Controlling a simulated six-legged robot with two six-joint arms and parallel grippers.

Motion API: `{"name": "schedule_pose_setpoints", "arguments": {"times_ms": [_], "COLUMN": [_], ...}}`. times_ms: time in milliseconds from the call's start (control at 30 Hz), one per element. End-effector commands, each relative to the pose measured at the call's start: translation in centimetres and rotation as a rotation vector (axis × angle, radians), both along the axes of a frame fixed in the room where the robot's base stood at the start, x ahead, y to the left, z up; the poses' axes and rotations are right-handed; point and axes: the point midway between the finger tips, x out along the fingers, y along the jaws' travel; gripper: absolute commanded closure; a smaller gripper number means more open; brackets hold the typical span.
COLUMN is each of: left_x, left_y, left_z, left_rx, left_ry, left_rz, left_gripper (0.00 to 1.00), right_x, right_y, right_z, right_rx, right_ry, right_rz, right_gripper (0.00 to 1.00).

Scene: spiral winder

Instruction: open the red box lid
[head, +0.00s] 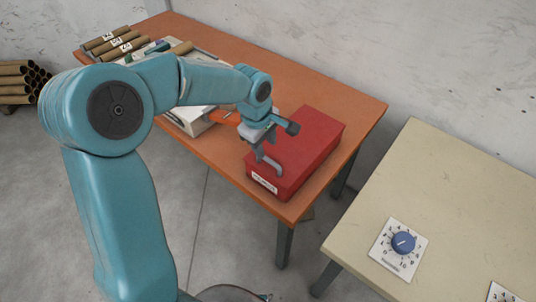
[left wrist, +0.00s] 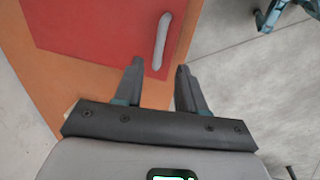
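The red box (head: 310,148) sits shut on the orange table, with a white label on its front face. Its lid fills the upper part of the left wrist view (left wrist: 95,30). A light grey handle (left wrist: 163,40) is on the lid; in the head view it shows (head: 270,163) just below my left gripper (head: 262,140). In the left wrist view my left gripper (left wrist: 160,68) is open, with the handle's near end between the fingertips in the picture. Whether they touch it I cannot tell. My right gripper is not in view.
The orange table (head: 345,100) also bears cardboard tubes (head: 110,40) and a white item (head: 192,120) partly behind my arm. A beige table (head: 440,190) with a blue dial (head: 403,242) stands at right. More tubes (head: 22,80) are stacked at far left.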

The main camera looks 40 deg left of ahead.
Motion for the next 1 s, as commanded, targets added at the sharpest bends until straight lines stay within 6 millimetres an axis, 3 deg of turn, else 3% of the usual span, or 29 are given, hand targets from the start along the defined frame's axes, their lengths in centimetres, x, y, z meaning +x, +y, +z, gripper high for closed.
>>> {"name": "schedule_pose_setpoints", "arguments": {"times_ms": [100,300,700,733,833,867,1000], "left_x": [0.5,1.3,1.6,1.6,1.6,1.6,1.6], "left_y": [0.0,0.1,0.0,0.0,0.0,0.0,0.0], "left_z": [-2.7,-5.7,-6.7,-6.7,-6.7,-6.7,-6.7], "left_rx": [-0.002,-0.001,-0.001,-0.001,-0.001,-0.001,-0.001], "left_ry": [0.005,0.003,0.0,0.0,0.0,0.0,0.0], "left_rz": [0.0,0.0,0.001,0.001,0.0,0.0,0.0], "left_gripper": [0.6,0.6,0.6,0.63,0.96,1.0,1.0], "right_x": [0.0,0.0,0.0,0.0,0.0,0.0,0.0], "right_y": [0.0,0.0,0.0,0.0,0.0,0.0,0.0], "right_z": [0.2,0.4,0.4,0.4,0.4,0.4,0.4], "right_rx": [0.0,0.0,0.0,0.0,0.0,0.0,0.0], "right_ry": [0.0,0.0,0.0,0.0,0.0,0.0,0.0], "right_rz": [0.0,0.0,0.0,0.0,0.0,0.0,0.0], "right_gripper": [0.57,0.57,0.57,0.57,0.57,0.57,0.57]}}
